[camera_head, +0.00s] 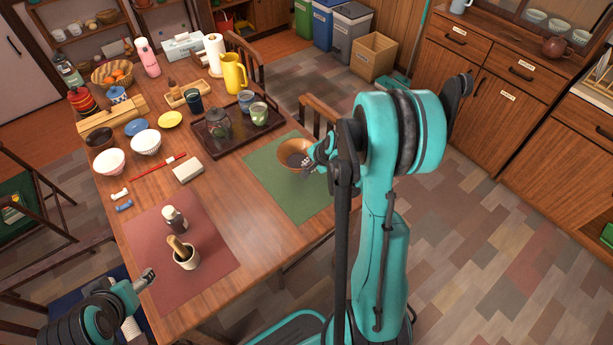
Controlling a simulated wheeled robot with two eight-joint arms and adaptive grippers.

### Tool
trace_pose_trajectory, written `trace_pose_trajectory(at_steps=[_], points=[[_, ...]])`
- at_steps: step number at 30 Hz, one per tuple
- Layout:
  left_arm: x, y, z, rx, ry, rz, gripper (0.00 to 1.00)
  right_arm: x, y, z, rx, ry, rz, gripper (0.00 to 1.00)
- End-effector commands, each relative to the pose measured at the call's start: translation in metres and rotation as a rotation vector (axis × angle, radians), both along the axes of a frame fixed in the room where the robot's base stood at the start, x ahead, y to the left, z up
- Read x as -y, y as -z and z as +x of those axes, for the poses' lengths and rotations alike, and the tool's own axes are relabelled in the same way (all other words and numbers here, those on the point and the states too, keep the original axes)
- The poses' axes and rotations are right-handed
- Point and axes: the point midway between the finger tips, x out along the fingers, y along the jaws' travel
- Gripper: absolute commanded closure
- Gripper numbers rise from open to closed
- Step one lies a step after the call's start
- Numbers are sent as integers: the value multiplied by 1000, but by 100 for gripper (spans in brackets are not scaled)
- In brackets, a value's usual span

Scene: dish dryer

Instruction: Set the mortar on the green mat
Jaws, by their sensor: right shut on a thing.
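The mortar (293,152), a brown bowl with a darker inside, is over the far part of the green mat (305,202). It looks upright; I cannot tell whether its base touches the mat. My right gripper (309,161) is shut on the mortar's right rim, and my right arm hides part of the mat's right side. My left gripper (146,279) is at the lower left by the table's edge, apart from the mortar; its jaw opening is too small to tell.
A dark tray (232,143) with a lantern-like pot and cups lies behind the green mat. The near part of the green mat is clear. A chair (318,117) stands behind.

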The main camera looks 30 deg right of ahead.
Motion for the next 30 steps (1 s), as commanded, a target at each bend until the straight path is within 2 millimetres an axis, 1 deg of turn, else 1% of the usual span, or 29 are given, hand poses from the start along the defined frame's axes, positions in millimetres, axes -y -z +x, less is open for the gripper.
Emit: trace_pose_trajectory(at_steps=[1,5,8,12,13,15,21,25,26,27,28,30], points=[[0,2,0,0,0,0,36,-2,3,5,1,-2,0,100],[0,4,0,0,0,0,36,-3,7,8,1,-1,0,100],[0,11,0,0,0,0,36,-2,19,8,0,-1,1,100],[0,24,0,0,0,0,36,-2,41,7,1,-1,0,100],[0,25,0,0,0,0,36,-2,44,7,1,-1,0,100],[0,26,0,0,0,0,36,-2,46,7,1,-1,0,100],[0,24,0,0,0,0,36,-3,44,7,0,-1,0,100],[0,28,0,0,0,0,36,-3,48,7,0,-1,0,100],[0,27,0,0,0,0,36,-3,47,7,0,-1,0,86],[0,26,0,0,0,0,36,-3,47,7,0,-1,0,76],[0,26,0,0,0,0,36,-3,46,7,0,-1,0,74],[0,26,0,0,0,0,36,-3,46,7,0,-1,0,74]])
